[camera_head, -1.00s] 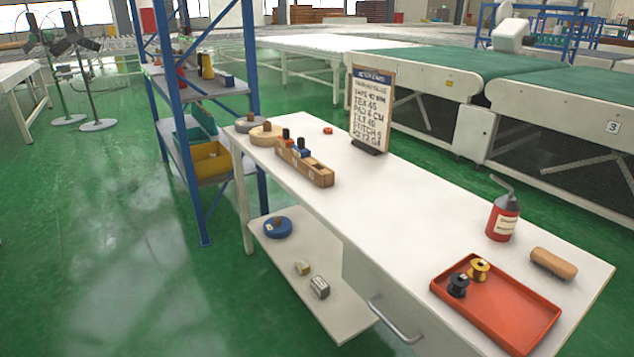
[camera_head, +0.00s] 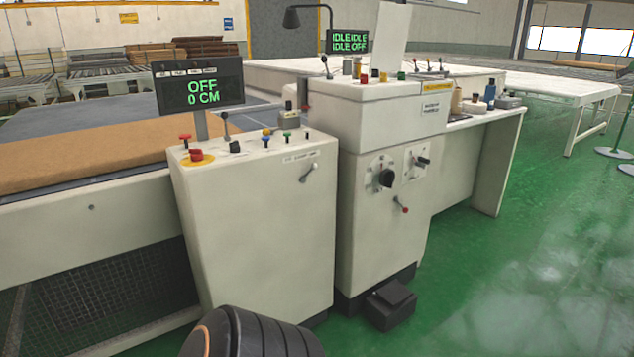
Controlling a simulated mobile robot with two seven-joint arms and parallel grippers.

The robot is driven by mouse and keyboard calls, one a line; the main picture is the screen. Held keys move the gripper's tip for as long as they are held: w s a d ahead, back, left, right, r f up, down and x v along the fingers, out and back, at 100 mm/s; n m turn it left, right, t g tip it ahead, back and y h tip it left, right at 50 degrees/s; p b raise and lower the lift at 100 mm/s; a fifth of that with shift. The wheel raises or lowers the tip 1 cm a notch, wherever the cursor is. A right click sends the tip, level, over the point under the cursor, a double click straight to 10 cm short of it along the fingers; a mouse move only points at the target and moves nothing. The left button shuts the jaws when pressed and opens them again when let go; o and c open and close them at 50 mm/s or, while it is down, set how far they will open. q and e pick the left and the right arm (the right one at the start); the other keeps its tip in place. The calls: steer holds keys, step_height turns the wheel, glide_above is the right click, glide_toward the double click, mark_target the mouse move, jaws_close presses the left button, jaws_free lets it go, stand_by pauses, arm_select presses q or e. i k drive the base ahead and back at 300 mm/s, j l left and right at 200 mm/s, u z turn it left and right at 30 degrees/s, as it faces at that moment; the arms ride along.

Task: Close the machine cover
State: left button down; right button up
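A cream machine (camera_head: 390,165) stands right of centre, with knobs and levers on its front and coloured buttons on its top. A pale flat panel (camera_head: 393,37) stands upright, tilted slightly, at the top of this machine; it looks like a raised cover. I cannot see its hinge clearly. A dark ribbed part of my own arm shows at the bottom edge, but neither gripper is in view.
A control cabinet (camera_head: 255,225) with a screen (camera_head: 200,88) reading OFF, 0 CM stands left of the machine. A brown slab (camera_head: 85,150) lies on the conveyor at left. A black pedal (camera_head: 391,305) is on the floor. Green floor (camera_head: 520,285) is clear at right.

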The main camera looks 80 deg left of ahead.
mark_target(394, 21)
steer(key=u, duration=1.55)
steer(key=l+u, duration=0.2)
steer(key=u, duration=0.25)
steer(key=i+l+u, duration=0.1)
steer(key=l+u, duration=0.15)
steer(key=u, duration=0.2)
